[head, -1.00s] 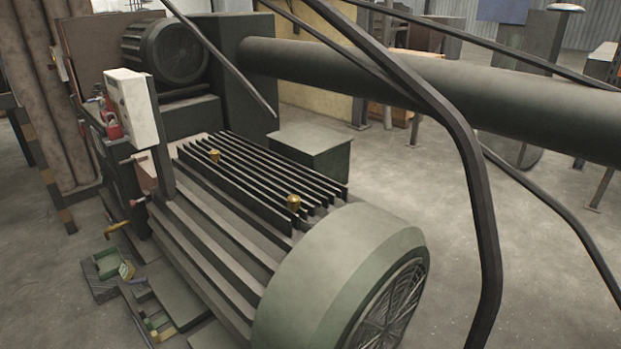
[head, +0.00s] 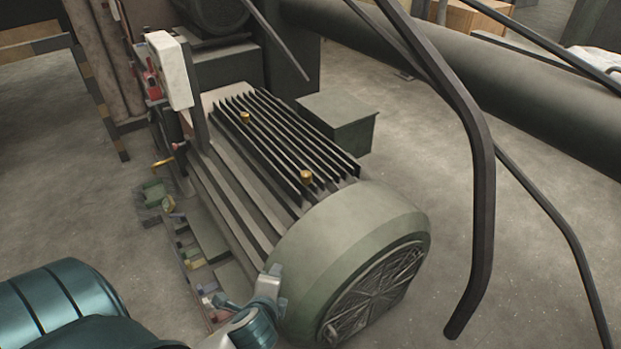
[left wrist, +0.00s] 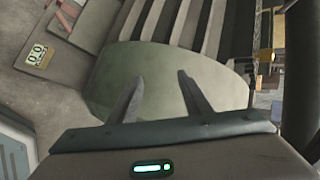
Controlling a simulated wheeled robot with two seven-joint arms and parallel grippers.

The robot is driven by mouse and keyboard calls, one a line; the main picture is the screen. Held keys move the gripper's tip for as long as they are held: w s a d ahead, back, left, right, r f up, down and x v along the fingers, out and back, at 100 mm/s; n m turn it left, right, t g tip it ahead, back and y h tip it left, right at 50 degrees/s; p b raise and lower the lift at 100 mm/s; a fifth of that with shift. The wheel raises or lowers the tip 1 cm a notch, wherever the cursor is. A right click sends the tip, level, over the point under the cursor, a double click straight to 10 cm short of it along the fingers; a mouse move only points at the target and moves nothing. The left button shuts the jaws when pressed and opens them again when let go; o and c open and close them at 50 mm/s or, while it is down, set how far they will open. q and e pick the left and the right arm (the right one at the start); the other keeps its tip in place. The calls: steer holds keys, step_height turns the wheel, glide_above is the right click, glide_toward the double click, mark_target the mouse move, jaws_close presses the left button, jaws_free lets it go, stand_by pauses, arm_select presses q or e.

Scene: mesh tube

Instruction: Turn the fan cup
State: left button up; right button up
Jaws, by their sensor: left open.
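The motor has a round green fan housing (head: 340,235) with a grille at its front end. Two small brass cups stand upright on the motor's top: one (head: 306,178) close to the fan housing, the other (head: 245,118) farther back beside the dark fins. My left gripper (head: 272,276) is low at the left side of the fan housing, well below the near cup. In the left wrist view its two fingers (left wrist: 159,82) are apart and empty, with the green housing (left wrist: 165,62) behind them. I cannot make out the near cup there. My right gripper is not in view.
Dark bent rails (head: 480,180) cross the right side in front of the motor. A white box (head: 170,70) stands at the motor's back left. Small items lie on the floor along its left side. A thick pipe (head: 500,90) runs behind. Floor right of the motor is open.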

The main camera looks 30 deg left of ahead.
mark_target(308, 172)
arm_select(q)
steer(key=w+a+r+m+t, duration=0.1)
steer(key=w+r+m, duration=0.1)
steer(key=m, duration=0.1)
steer(key=w+a+r+m+t+y, duration=0.1)
steer(key=w+r+m, duration=0.1)
steer(key=w, duration=0.1)
steer(key=w+a+r+m+t, duration=0.1)
steer(key=w+r+m+t, duration=0.1)
steer(key=w+m, duration=0.1)
steer(key=shift+a+r+m+y, duration=0.15)
steer(key=shift+a+m+y, duration=0.05)
steer(key=shift+m+y, duration=0.1)
steer(key=w+r+m+t+h, duration=0.1)
steer(key=w+r+m+t, duration=0.3)
steer(key=m, duration=0.6)
steer(key=shift+w+a+r, duration=0.2)
steer(key=shift+w+r, duration=0.55)
steer(key=shift+r, duration=0.15)
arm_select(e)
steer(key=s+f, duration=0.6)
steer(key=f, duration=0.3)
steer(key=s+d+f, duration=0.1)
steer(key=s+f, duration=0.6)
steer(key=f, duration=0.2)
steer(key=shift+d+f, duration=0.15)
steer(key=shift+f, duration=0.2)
